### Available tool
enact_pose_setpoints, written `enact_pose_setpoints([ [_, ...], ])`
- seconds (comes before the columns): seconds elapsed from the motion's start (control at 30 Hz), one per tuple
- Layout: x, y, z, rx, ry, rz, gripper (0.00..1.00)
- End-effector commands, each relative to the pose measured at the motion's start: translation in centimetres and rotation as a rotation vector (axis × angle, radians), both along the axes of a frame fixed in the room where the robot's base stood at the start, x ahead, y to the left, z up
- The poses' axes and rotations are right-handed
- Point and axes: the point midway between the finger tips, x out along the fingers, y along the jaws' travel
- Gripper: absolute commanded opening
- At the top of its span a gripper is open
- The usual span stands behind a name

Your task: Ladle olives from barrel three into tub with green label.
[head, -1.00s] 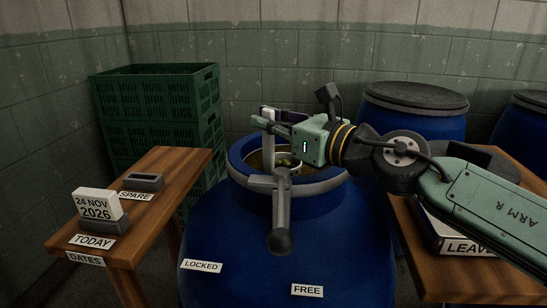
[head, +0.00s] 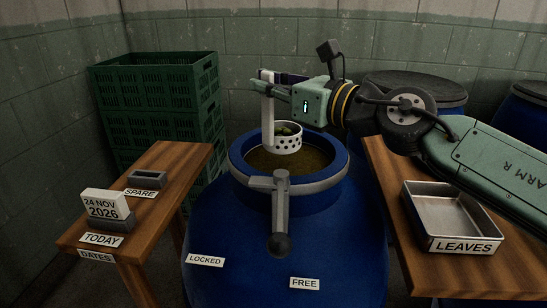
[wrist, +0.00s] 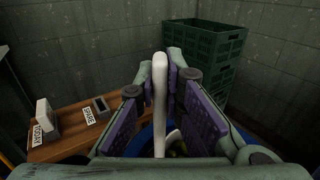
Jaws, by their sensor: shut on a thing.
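My gripper (head: 277,90) is shut on the upright white handle of a perforated ladle (head: 284,143). The handle also shows between my purple finger pads in the wrist view (wrist: 160,95). The ladle's cup hangs above the open mouth of a blue barrel (head: 225,235), and dark green olives (head: 287,129) show in it. Murky brownish liquid (head: 300,160) fills the barrel mouth below the cup. In the wrist view the cup is mostly hidden below my fingers. No barrel number and no tub with a green label shows.
A lever (head: 281,205) crosses the barrel's front rim, above LOCKED and FREE labels. A metal LEAVES tray (head: 450,243) is on the right table. A date block (head: 103,203) stands on the left table (head: 175,165). Green crates (head: 160,100) and a lidded barrel (head: 425,88) stand behind.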

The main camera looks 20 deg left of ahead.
Motion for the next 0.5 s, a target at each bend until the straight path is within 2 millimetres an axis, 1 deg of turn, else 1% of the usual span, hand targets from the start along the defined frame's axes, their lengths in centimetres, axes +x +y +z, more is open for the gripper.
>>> enact_pose_setpoints([
  [0.03,0.0,0.0,0.7,0.000,-0.002,0.000,0.00],
  [0.1,0.0,0.0,1.1,0.000,-0.002,0.000,0.00],
  [0.4,0.0,0.0,3.2,0.000,-0.002,-0.001,0.00],
  [0.5,0.0,0.0,3.6,0.001,-0.001,-0.001,0.00],
])
